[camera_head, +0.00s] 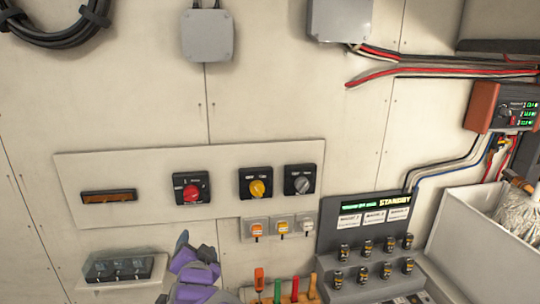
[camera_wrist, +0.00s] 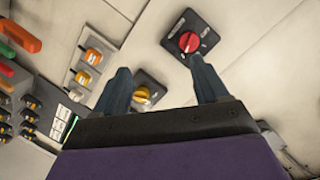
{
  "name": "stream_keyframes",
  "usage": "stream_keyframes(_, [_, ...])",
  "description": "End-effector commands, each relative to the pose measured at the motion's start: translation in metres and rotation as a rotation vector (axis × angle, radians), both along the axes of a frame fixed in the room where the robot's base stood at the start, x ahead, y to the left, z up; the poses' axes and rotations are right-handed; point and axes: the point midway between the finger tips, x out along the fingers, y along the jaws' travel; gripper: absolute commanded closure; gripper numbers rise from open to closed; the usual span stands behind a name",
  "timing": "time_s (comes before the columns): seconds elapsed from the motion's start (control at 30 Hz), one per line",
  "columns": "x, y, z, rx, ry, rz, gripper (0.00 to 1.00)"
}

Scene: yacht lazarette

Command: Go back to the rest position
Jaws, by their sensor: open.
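My gripper (camera_head: 182,240) is low in the head view, left of the middle, in front of the pale wall below the switch panel (camera_head: 130,165). In the wrist view my gripper (camera_wrist: 160,72) has its two dark fingers apart, with nothing held between them. The red rotary switch (camera_head: 191,190) is above the gripper in the head view. It also shows in the wrist view (camera_wrist: 188,42), beyond the right finger. The yellow rotary switch (camera_head: 257,188) shows in the wrist view (camera_wrist: 142,94) between the fingers, partly covered. The grey rotary switch (camera_head: 301,185) is right of it.
Small orange and white switches (camera_head: 257,229) sit below the panel. Coloured-handled tools (camera_head: 278,290) stand at the bottom. A console with a STANDBY display (camera_head: 370,225) and a white bin (camera_head: 475,240) are to the right. A clear-covered box (camera_head: 118,268) is left of my gripper.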

Motion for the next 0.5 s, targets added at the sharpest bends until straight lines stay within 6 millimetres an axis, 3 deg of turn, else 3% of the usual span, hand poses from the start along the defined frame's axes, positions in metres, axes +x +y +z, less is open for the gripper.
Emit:
stream_keyframes(0.03, [0.001,-0.023,-0.006,-0.024,0.054,0.007,0.27])
stream_keyframes(0.27, [-0.034,-0.100,-0.052,-0.202,0.347,0.112,0.27])
stream_keyframes(0.5, [-0.109,-0.174,-0.097,-0.397,0.656,0.223,0.27])
